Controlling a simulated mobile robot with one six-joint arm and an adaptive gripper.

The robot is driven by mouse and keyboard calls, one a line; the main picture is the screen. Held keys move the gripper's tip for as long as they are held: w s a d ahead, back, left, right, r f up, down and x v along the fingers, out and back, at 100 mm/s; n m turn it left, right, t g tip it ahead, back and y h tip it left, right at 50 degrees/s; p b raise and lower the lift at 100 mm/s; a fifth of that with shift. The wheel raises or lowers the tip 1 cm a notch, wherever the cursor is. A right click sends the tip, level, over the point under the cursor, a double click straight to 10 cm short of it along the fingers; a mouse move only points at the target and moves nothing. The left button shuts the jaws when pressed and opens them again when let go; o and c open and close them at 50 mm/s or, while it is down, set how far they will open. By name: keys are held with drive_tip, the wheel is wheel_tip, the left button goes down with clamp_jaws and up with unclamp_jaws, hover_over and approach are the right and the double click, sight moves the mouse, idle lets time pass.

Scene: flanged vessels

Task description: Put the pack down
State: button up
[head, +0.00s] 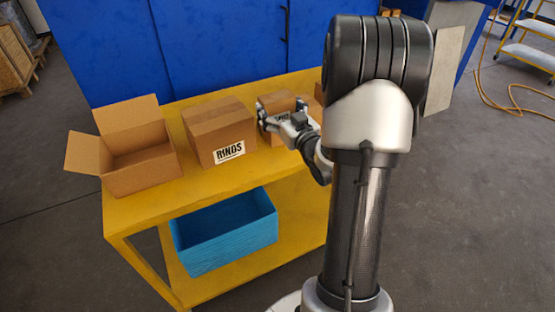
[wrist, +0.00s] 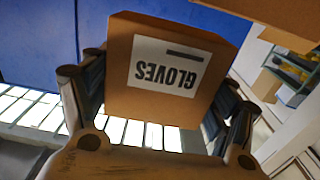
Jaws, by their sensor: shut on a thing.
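The pack is a brown carton (wrist: 172,92) with a white label reading GLOVES, upside down in the wrist view. My gripper (wrist: 155,100) is shut on it, one finger at each side. In the head view my gripper (head: 283,113) holds the same carton (head: 275,102) at the yellow bench (head: 190,203), right of the RINGS box. Part of the carton is hidden by the gripper. I cannot tell from these views whether its underside touches the bench top.
A closed box labelled RINGS (head: 215,120) stands close left of the held carton. An open empty carton (head: 130,175) stands farther left. Another brown box (head: 318,93) is partly hidden behind my arm. A blue bin (head: 225,248) sits on the lower shelf. Blue cabinets (head: 220,45) stand behind.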

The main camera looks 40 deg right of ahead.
wheel_tip(320, 180, down, 17)
drive_tip(key=b, duration=0.4)
drive_tip(key=shift+f+b, duration=0.1)
drive_tip(key=shift+b, duration=0.25)
drive_tip(key=shift+f, duration=0.15)
drive_tip(key=o, duration=1.1)
drive_tip(key=shift+o, duration=0.2)
